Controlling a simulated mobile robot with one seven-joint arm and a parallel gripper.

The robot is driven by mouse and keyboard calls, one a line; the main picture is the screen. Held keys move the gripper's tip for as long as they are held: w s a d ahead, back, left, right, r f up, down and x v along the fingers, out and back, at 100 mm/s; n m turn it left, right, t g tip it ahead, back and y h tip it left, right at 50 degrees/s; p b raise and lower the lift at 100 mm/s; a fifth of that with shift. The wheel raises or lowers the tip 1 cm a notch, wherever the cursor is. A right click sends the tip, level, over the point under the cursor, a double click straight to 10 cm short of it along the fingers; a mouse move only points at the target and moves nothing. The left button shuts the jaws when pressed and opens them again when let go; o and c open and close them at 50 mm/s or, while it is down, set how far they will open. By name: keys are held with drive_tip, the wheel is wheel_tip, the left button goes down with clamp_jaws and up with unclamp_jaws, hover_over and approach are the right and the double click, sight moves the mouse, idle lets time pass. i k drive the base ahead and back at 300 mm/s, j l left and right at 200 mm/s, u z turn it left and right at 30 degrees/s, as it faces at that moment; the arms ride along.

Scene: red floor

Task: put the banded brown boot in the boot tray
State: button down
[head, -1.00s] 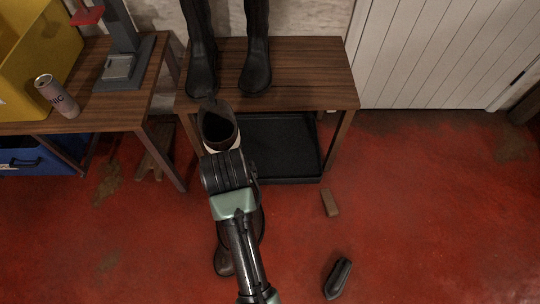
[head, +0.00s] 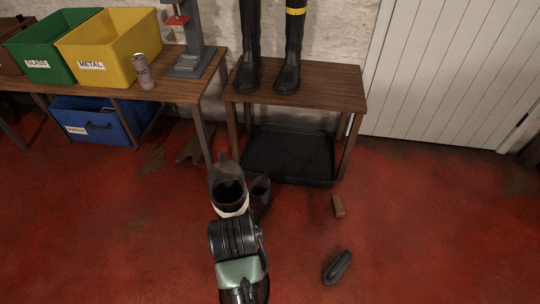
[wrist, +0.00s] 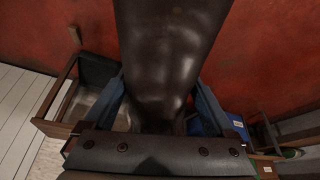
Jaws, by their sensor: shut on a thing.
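The banded brown boot (head: 231,208), dark brown with a pale band near its open top, is upright in my gripper (head: 232,222). In the wrist view its glossy shaft (wrist: 170,45) fills the space between the blue fingers of my gripper (wrist: 160,85), which is shut on it. The black boot tray (head: 290,155) lies on the floor under the wooden bench, beyond and right of the held boot. It looks empty.
Black boots (head: 288,75), one with a yellow band, stand on the wooden bench (head: 325,88). The bench legs flank the tray. A brown block (head: 338,205) and a dark oblong object (head: 337,267) lie on the red floor at right. A table with bins stands left.

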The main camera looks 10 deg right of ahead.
sight(313, 156)
drive_tip(key=u, duration=1.35)
drive_tip(key=l+u, duration=0.1)
drive_tip(key=l, duration=0.5)
drive_tip(key=k+l+u, duration=0.1)
drive_tip(key=l, duration=0.5)
drive_tip(key=k+l+u, duration=0.1)
drive_tip(key=l, duration=0.45)
